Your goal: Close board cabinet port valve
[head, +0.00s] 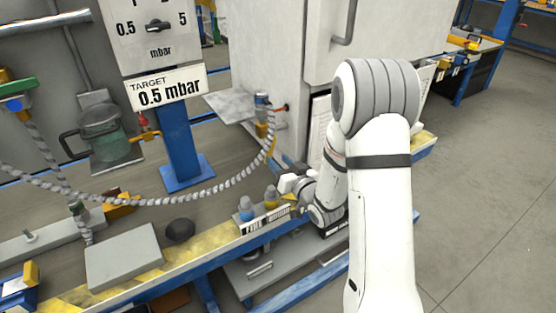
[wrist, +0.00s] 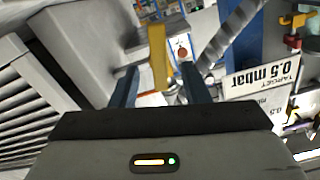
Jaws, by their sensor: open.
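The cabinet (head: 262,45) is a large grey box at the back centre. On its left side is a port with a blue-grey fitting (head: 262,99), a small orange-red part (head: 281,108) and a yellow piece below it. A ribbed hose (head: 205,192) hangs from there. In the wrist view, my gripper (wrist: 156,75) is open, with a dark finger on each side. A yellow bar (wrist: 158,52), possibly the valve handle, shows between the fingers; I cannot tell whether they touch it. In the head view my arm comes in from the right, and the fingertips are not clear.
A gauge panel with a "TARGET 0.5 mbar" sign (head: 167,88) stands on a blue post (head: 180,150) to the left. The hose crosses the bench. Open floor (head: 490,190) lies to the right.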

